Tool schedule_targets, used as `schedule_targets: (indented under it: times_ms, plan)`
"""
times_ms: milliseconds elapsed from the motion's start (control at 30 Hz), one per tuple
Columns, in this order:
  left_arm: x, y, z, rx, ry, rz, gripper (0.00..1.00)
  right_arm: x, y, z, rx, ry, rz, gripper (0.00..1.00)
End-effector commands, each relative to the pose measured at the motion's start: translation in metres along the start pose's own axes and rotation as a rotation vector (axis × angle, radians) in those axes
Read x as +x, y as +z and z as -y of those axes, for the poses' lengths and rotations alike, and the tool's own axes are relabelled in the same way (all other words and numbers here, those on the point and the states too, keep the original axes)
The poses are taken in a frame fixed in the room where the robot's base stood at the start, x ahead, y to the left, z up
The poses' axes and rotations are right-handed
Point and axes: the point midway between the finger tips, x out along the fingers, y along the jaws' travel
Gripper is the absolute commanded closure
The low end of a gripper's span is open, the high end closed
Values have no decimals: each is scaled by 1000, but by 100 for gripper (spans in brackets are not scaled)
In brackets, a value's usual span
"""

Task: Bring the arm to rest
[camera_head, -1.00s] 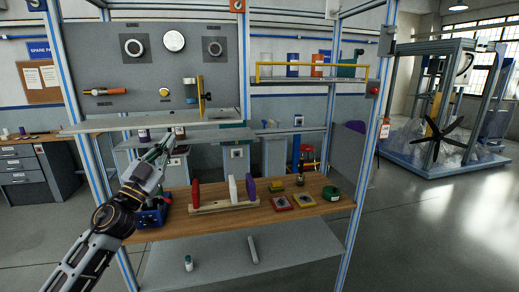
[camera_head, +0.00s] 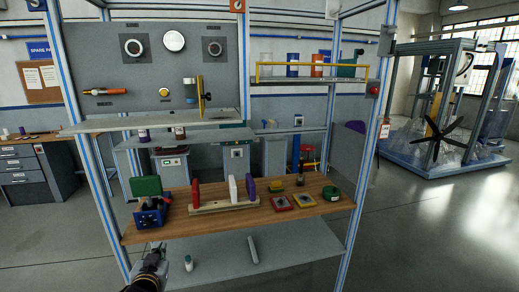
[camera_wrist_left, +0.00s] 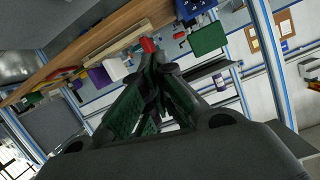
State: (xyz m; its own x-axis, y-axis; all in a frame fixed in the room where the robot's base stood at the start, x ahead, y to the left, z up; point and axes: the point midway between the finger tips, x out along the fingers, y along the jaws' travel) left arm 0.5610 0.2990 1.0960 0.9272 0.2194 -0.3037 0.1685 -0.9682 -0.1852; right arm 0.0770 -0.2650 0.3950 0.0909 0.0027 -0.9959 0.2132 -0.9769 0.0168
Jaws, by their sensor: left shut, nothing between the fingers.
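My left gripper (camera_head: 156,247) is low at the front left of the workbench, just below the wooden top's front edge in the head view. Its fingers are shut with nothing between them. In the left wrist view, the green-padded fingers (camera_wrist_left: 152,62) meet at their tips, and the bench shows beyond them, tilted. My right gripper is not in view.
The wooden top (camera_head: 240,219) holds a blue device (camera_head: 150,217), a green panel (camera_head: 146,186), and a rack (camera_head: 215,207) with red, white and purple pieces. A small bottle (camera_head: 188,263) and a grey bar (camera_head: 252,250) are on the lower shelf (camera_head: 220,268).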

Motion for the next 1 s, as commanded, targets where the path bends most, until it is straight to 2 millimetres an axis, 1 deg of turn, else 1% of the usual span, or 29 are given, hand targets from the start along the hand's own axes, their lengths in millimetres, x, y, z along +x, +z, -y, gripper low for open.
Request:
schedule_targets:
  times_ms: [33,67,100,167,200,300,400,433,500,600,800,1000]
  plan:
    - [-7,22,-4,0,9,69,100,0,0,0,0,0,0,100]
    - [-12,33,-6,5,14,107,100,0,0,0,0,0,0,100]
    - [-18,49,-10,10,24,162,100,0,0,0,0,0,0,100]
    - [-29,72,-15,19,41,240,100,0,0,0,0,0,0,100]
    - [-37,87,-18,25,54,293,100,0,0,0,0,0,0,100]
    - [-60,122,-28,44,94,422,100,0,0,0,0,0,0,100]
    - [-84,153,-37,64,142,543,100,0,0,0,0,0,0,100]
    - [-92,161,-39,70,157,576,100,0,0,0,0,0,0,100]
    - [-106,175,-44,82,186,634,100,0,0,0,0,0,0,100]
    - [-123,190,-50,95,223,702,100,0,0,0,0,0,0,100]
    - [-152,211,-58,115,287,802,100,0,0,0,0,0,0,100]
    - [-177,227,-65,132,346,885,100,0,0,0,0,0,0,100]
